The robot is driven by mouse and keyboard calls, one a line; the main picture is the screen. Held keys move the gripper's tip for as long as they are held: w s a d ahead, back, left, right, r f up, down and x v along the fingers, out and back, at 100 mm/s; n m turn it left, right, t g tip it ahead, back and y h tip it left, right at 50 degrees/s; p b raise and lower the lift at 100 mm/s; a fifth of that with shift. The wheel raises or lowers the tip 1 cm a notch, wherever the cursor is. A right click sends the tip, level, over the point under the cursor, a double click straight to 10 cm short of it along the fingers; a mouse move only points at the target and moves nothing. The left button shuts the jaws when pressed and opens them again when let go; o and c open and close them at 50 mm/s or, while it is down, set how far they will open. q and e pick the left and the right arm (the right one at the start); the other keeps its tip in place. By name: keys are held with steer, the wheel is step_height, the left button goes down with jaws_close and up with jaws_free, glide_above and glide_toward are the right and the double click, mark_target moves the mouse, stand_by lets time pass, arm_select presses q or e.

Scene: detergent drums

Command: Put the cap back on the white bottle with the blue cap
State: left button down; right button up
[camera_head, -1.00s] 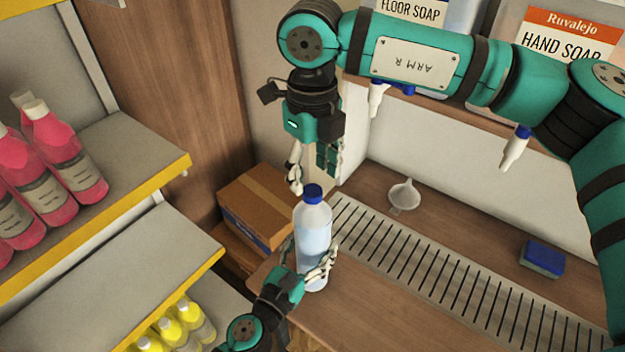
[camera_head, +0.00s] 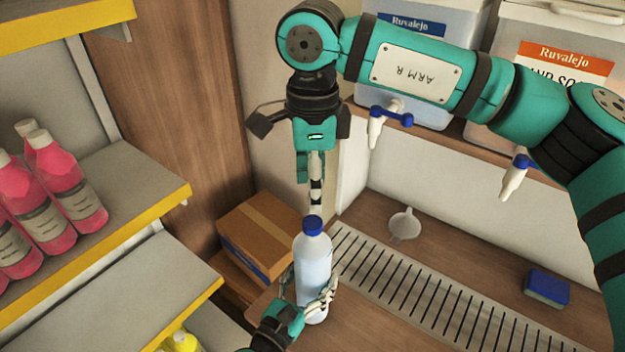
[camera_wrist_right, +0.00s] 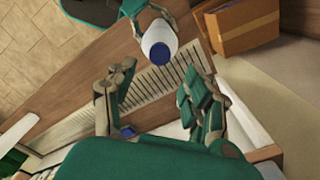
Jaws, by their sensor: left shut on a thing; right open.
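The white bottle (camera_head: 313,268) stands upright at the left end of the wooden counter, with pale liquid inside. The blue cap (camera_head: 313,225) sits on its top; how tightly cannot be told. My left gripper (camera_head: 313,303) is shut around the bottle's lower body. My right gripper (camera_head: 315,185) points down above the cap, its fingers seen edge-on. In the right wrist view my right gripper (camera_wrist_right: 160,98) is open and empty, and the blue cap (camera_wrist_right: 160,53) on the bottle (camera_wrist_right: 158,35) lies beyond the gap between its fingers.
A slotted drain grate (camera_head: 440,285) runs along the counter, with a white funnel (camera_head: 404,226) behind it and a blue sponge (camera_head: 546,288) at right. Drums with taps (camera_head: 376,128) stand on the shelf above. A cardboard box (camera_head: 262,228) and shelves of pink bottles (camera_head: 40,215) are at left.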

mark_target(312, 221)
steer(key=shift+r+n, duration=0.1)
steer(key=shift+n, duration=0.2)
steer(key=shift+f, duration=4)
jaws_close()
steer(key=shift+o, duration=0.7)
jaws_free()
